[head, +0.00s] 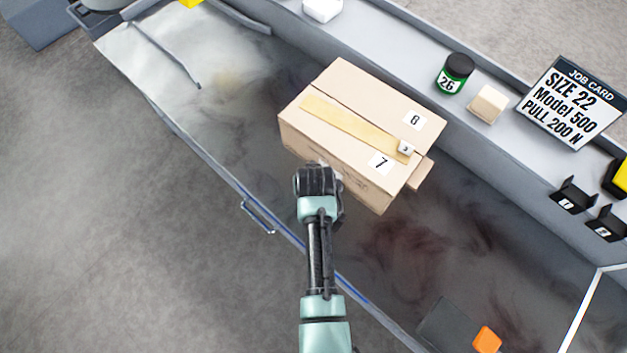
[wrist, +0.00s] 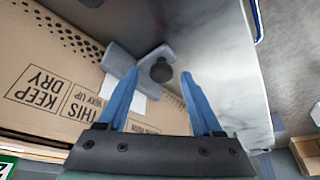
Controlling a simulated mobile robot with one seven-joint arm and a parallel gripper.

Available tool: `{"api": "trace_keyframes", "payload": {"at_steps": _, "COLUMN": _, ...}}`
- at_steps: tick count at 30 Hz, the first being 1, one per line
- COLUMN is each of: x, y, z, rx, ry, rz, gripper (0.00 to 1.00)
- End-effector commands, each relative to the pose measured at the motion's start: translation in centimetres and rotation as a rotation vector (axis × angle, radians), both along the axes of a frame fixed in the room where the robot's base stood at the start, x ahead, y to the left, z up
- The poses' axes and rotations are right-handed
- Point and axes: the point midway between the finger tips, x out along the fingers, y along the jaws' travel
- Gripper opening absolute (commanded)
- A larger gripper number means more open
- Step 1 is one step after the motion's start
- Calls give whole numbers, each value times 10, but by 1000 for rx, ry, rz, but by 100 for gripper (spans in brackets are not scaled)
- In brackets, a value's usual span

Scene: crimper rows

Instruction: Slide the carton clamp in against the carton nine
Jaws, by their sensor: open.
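The cardboard carton (head: 345,125) sits on the grey bench, with a yellow strip and white labels on top. One label reads 7; I see no clear 9. In the wrist view its printed side (wrist: 60,75) reads KEEP DRY and THIS WAY UP. A light grey angled piece, apparently the carton clamp (wrist: 121,60), lies by the carton's edge with a dark round knob (wrist: 160,70). I cannot tell whether it touches the carton. My gripper (head: 318,178) is at the carton's near side. Its blue fingers (wrist: 161,76) are open, with the knob ahead between their tips.
A green jar (head: 452,78), a beige block (head: 488,104) and a job card (head: 571,103) stand on the back ledge. Black numbered holders (head: 573,196) are at right. An orange block (head: 487,340) lies at the front right. The bench left of the carton is mostly clear.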

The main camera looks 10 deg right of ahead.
Motion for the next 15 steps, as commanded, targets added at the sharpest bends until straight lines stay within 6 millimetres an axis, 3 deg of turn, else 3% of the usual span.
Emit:
{"api": "trace_keyframes", "payload": {"at_steps": 5, "x": -7, "y": 1, "z": 19, "rx": 0, "ry": -2, "rz": 0, "gripper": 67}}
{"api": "trace_keyframes", "payload": {"at_steps": 15, "x": -32, "y": 5, "z": 82, "rx": 0, "ry": -3, "rz": 0, "gripper": 67}}
